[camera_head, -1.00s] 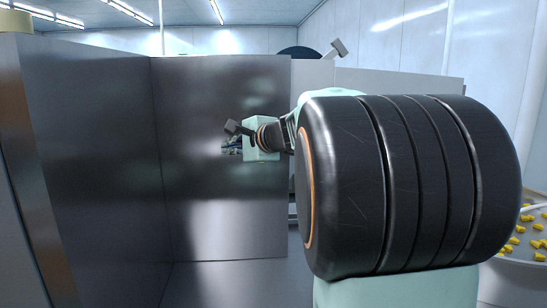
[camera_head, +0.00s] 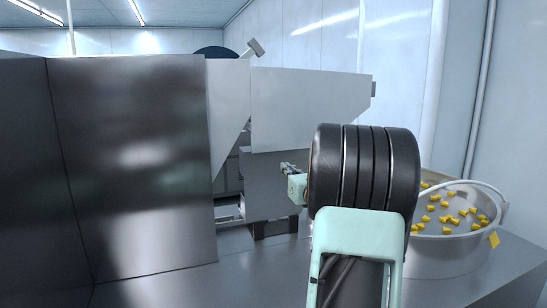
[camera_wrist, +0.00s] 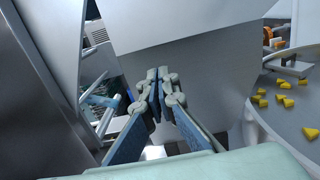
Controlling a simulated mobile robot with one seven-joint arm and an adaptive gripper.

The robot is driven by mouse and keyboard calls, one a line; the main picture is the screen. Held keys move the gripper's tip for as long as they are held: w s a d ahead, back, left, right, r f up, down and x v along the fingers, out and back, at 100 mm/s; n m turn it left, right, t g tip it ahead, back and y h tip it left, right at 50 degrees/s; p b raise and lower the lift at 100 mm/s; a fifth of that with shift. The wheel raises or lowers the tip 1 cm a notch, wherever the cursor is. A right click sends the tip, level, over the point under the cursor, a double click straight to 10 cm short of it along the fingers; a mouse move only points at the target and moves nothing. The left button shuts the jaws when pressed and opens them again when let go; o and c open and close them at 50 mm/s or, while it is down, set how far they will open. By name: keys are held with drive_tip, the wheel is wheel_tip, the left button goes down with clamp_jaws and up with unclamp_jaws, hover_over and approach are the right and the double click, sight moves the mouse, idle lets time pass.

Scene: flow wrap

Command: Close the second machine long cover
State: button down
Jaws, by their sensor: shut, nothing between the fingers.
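A grey machine stands behind a large dark metal panel in the head view. A long light-grey panel (camera_head: 312,108) with a slanted right end spans its upper part; I cannot tell for sure that it is the long cover. My gripper (camera_head: 287,168) is small and partly hidden by my arm, in front of the machine's lower grey body (camera_head: 270,185). In the wrist view my gripper (camera_wrist: 157,80) is shut and empty, its fingers pointing at a smooth grey panel (camera_wrist: 200,65). I cannot tell whether they touch it.
The dark metal panel (camera_head: 135,165) fills the left. A round metal bowl (camera_head: 450,255) of yellow pieces stands at the right. Metal bars (camera_wrist: 105,110) show left of my fingers. The grey table front (camera_head: 210,285) is bare.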

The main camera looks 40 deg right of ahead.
sight(269, 153)
drive_tip(key=p+x, duration=0.3)
drive_tip(key=x, duration=1)
drive_tip(key=shift+a+r, duration=0.1)
drive_tip(key=shift+w+p, duration=0.3)
drive_tip(key=shift+x, duration=3.65)
drive_tip(key=shift+s, duration=0.15)
